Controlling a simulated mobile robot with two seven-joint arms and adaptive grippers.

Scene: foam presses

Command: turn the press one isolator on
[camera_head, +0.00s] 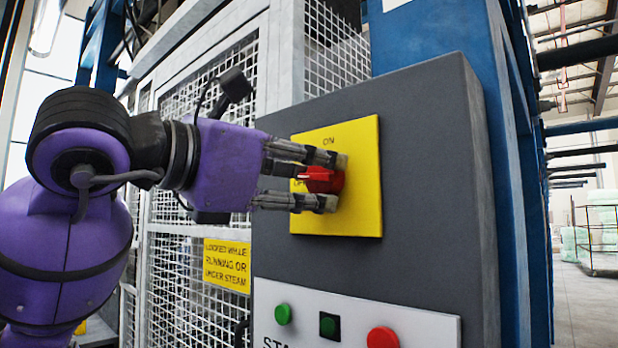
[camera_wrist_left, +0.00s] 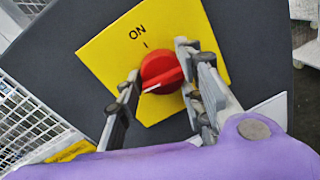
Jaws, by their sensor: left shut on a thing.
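The press one isolator is a red rotary handle (camera_head: 322,180) on a yellow plate (camera_head: 362,200), fixed to a dark grey panel. "ON" is printed at the top of the plate; a second label at the left is mostly hidden by my fingers. The handle lies roughly level, its white-marked end pointing left, away from "ON". My left gripper (camera_head: 328,182) is shut on the handle, one finger above and one below it. In the left wrist view the handle (camera_wrist_left: 160,68) sits between the two fingers (camera_wrist_left: 157,92), its white line off the ON mark. My right gripper is not in view.
Below the plate, a white strip (camera_head: 345,312) carries a green button (camera_head: 283,314), a dark square with a green centre (camera_head: 329,325) and a red button (camera_head: 382,338). A mesh guard (camera_head: 180,265) with a yellow warning sign (camera_head: 227,264) stands left of the panel.

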